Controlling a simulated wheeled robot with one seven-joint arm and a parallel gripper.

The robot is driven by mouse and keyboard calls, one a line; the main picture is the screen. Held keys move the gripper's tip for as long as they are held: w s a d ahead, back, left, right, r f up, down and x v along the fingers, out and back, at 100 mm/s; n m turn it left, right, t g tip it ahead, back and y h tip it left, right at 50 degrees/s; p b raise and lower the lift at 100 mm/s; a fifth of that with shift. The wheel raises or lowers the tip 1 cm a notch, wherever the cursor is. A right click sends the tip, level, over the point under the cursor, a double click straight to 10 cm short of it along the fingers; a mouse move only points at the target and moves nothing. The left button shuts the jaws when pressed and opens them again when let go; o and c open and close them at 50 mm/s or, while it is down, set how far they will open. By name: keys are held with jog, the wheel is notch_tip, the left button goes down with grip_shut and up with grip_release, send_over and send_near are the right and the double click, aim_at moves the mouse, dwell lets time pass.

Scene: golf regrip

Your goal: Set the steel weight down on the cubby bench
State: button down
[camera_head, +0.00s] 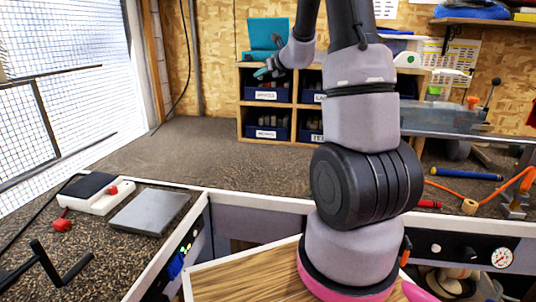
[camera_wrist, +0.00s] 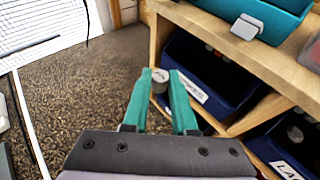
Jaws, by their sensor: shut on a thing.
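The steel weight (camera_wrist: 160,82), a small grey cylinder, sits between the teal fingertips of my gripper (camera_wrist: 161,78) in the wrist view. My gripper is shut on it. In the head view my gripper (camera_head: 268,70) is at the upper left corner of the wooden cubby, above bench height. The weight is too small there to make out clearly. The cubby bench (camera_head: 190,155) is a dark, speckled brown surface; its bare part (camera_wrist: 85,85) lies below and left of the weight in the wrist view.
The wooden cubby (camera_head: 294,106) holds blue labelled bins (camera_head: 268,120) right of the gripper. A teal case (camera_head: 268,35) stands on top. A white mesh panel (camera_head: 70,100) bounds the left. The bench left of the cubby is clear. A grey plate (camera_head: 147,212) lies front left.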

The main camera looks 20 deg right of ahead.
jog(key=n+y, duration=0.2)
send_over(270, 157)
jog(key=shift+g, duration=0.4)
notch_tip(270, 157, down, 25)
jog(key=shift+s+d+f, duration=0.1)
jog(key=shift+f, duration=0.1)
notch_tip(270, 157, down, 5)
jog(key=shift+f, duration=0.1)
jog(key=c, duration=0.7)
grip_release()
jog(key=shift+f, duration=0.1)
